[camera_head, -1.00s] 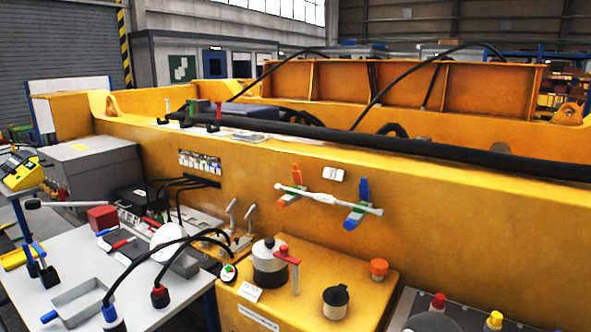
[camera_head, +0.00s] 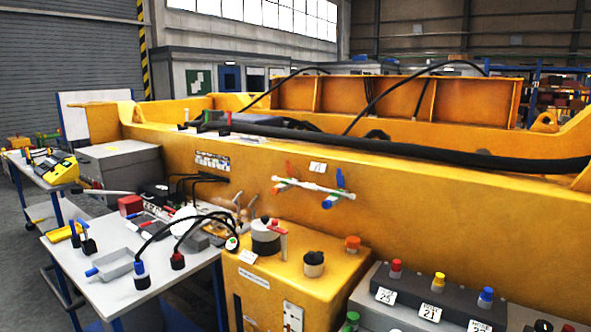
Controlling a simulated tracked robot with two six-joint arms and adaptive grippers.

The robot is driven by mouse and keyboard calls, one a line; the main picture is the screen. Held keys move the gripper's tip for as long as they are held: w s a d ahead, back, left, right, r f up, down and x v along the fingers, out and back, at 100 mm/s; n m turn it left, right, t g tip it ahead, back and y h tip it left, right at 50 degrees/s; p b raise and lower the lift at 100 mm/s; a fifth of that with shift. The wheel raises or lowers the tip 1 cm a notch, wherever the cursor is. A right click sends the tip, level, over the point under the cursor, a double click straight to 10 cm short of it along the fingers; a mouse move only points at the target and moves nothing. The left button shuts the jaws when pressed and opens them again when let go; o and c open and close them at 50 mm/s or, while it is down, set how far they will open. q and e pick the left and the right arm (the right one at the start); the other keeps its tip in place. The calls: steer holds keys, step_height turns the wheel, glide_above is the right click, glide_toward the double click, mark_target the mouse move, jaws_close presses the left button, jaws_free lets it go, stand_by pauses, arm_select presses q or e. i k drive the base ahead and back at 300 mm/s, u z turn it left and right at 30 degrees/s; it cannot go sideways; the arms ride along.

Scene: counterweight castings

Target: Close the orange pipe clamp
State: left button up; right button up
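The orange pipe clamp (camera_head: 281,186) is on a thin white pipe on the front wall of the yellow casting, near its left end. At this size I cannot tell for sure whether the clamp is open. A blue clamp (camera_head: 328,202) sits on the same pipe to its right, with a blue part standing above it. The white pipe (camera_head: 308,186) runs between them. Neither of my grippers is in view.
A yellow cabinet (camera_head: 327,272) with knobs and a red-handled valve stands below the pipe. A grey table (camera_head: 105,258) with cables and tools is at left. A dark box (camera_head: 450,293) with coloured buttons is at lower right. A black hose (camera_head: 430,150) lies along the casting's top.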

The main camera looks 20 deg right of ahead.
mark_target(289, 167)
steer(key=u, duration=0.55)
steer(key=i, duration=1.65)
steer(key=z, duration=0.65)
